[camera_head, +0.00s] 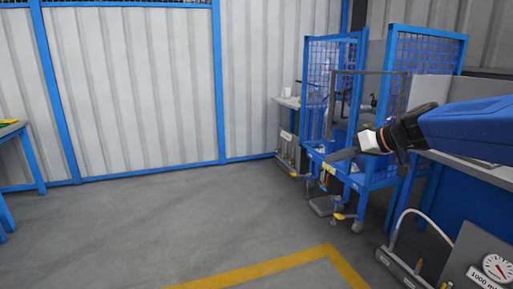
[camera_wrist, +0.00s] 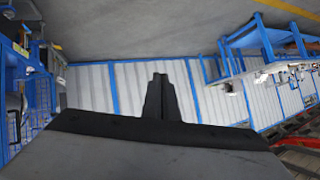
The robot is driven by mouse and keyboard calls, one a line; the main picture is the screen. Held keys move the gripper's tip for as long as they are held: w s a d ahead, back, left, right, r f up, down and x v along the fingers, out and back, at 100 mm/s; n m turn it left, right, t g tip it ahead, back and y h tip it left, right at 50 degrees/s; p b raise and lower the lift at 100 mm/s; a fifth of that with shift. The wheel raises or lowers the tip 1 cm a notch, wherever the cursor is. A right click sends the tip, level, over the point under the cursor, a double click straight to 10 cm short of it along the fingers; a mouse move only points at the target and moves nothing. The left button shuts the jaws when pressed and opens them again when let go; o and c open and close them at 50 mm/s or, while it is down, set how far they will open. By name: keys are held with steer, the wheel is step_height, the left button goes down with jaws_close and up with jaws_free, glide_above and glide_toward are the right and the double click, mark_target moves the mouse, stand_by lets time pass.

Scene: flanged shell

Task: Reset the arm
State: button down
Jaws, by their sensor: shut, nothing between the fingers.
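My arm reaches in from the right edge of the head view, its blue link ending in a dark wrist. My gripper (camera_head: 342,155) points left in front of the blue caged workstation (camera_head: 361,180). In the wrist view my gripper (camera_wrist: 159,77) shows as dark fingers close together at the centre, with nothing between them. The wrist picture appears upside down, with the floor at the top.
A grey bench (camera_head: 480,168) stands at the right, with a dial gauge (camera_head: 497,267) low down. A blue-legged table (camera_head: 31,163) stands at the left edge. The grey floor (camera_head: 190,225) is clear, with a yellow line (camera_head: 262,268). A corrugated wall (camera_head: 130,95) closes the back.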

steer(key=s+d+f+m+g+h, duration=0.1)
steer(key=s+f+h, duration=0.1)
steer(key=s+f, duration=0.4)
steer(key=s+d+f+m+g+h, duration=0.1)
steer(key=s+f, duration=0.5)
steer(key=s, duration=0.9)
steer(key=s+d+f+m+g+h, duration=0.1)
steer(key=s+d+f+m+h, duration=0.2)
steer(key=s, duration=0.7)
step_height(320, 180, down, 4)
steer(key=shift+s+d+r+h, duration=0.1)
steer(key=shift+s+d+h, duration=0.2)
steer(key=shift+h, duration=0.7)
steer(key=shift+a, duration=0.1)
